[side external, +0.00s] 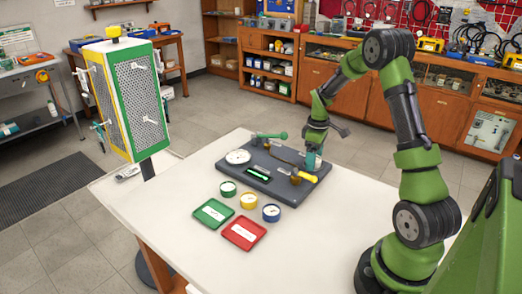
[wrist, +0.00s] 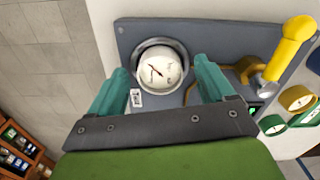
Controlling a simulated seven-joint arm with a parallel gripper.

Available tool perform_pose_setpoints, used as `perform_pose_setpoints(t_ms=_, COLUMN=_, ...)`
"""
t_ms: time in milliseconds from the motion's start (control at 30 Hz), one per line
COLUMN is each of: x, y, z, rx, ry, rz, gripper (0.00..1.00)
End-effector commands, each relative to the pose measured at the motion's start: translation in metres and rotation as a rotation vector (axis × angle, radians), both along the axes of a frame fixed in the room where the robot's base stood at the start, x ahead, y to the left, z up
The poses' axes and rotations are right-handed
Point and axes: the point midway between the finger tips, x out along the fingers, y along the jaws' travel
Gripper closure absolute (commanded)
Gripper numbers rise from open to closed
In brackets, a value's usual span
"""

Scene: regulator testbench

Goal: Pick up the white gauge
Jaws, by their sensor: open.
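A white-faced round gauge (wrist: 160,66) sits in a grey ring on the dark grey board in the wrist view. My gripper (wrist: 161,72) is open over it, with one teal finger on the left and one on the right of the dial. I cannot tell whether the fingers touch it. In the side view my gripper (side external: 313,162) is low over the right back end of the board (side external: 245,183) and mostly hides this gauge. Another white dial (side external: 238,156) lies at the board's left end.
A yellow-handled valve (side external: 307,176) stands close to my gripper. Green (side external: 228,188), yellow (side external: 248,201) and blue (side external: 271,213) gauges stand in front of the board. Green (side external: 213,213) and red (side external: 243,233) trays lie nearer the table edge. The table's front right is clear.

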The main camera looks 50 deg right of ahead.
Motion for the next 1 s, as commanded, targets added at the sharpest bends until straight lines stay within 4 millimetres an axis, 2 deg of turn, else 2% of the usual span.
perform_pose_setpoints(t_ms=33, x=0.000, y=0.000, z=0.000, rx=0.000, ry=0.000, rz=0.000, gripper=0.20)
perform_pose_setpoints(t_ms=67, x=0.000, y=0.000, z=0.000, rx=0.000, ry=0.000, rz=0.000, gripper=0.24)
perform_pose_setpoints(t_ms=433, x=0.000, y=0.000, z=0.001, rx=0.000, ry=0.000, rz=0.000, gripper=0.81)
perform_pose_setpoints(t_ms=767, x=0.000, y=0.000, z=0.004, rx=-0.001, ry=-0.001, rz=-0.001, gripper=0.81)
perform_pose_setpoints(t_ms=1000, x=0.001, y=-0.001, z=0.029, rx=-0.003, ry=-0.005, rz=0.000, gripper=0.81)
